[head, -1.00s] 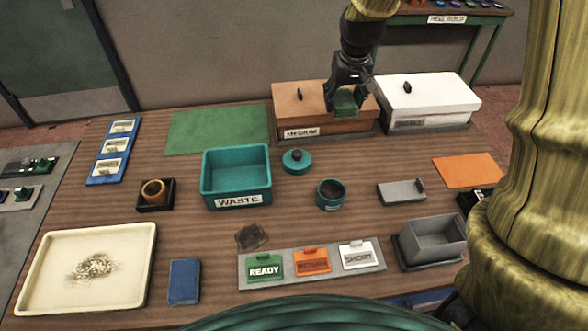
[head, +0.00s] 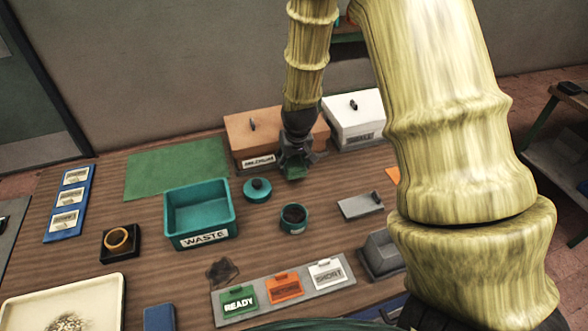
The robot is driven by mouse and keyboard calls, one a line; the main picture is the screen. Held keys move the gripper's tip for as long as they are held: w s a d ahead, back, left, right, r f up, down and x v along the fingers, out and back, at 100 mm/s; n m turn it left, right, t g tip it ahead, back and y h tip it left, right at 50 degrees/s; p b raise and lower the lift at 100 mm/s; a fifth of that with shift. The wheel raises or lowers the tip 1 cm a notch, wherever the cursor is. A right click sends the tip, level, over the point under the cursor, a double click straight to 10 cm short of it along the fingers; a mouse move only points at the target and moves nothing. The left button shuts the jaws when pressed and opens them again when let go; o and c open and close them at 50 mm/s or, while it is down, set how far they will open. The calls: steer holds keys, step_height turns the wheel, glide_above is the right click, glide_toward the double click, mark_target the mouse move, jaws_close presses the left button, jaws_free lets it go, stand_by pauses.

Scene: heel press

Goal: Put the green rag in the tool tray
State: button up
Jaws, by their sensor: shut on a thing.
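My gripper (head: 296,163) is shut on a small green piece, the green rag (head: 296,173), held in front of the brown lidded box and just above or at the wooden table; I cannot tell if it touches. The fingers hide part of the rag. No container in view is readably labelled as the tool tray. A cream tray (head: 22,309) with dark debris lies at the lower left, cut by the picture edge.
A teal WASTE bin (head: 202,240), a teal pot (head: 293,228) and its lid (head: 257,190) stand left of and below my gripper. A white lidded box (head: 356,126) stands behind right. A grey bin (head: 374,262) is partly hidden by my arm. A bench (head: 562,160) stands far right.

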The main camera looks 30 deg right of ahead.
steer(key=shift+f+p, duration=0.5)
steer(key=shift+f, duration=1.6)
steer(key=shift+f, duration=0.15)
steer(key=o, duration=1)
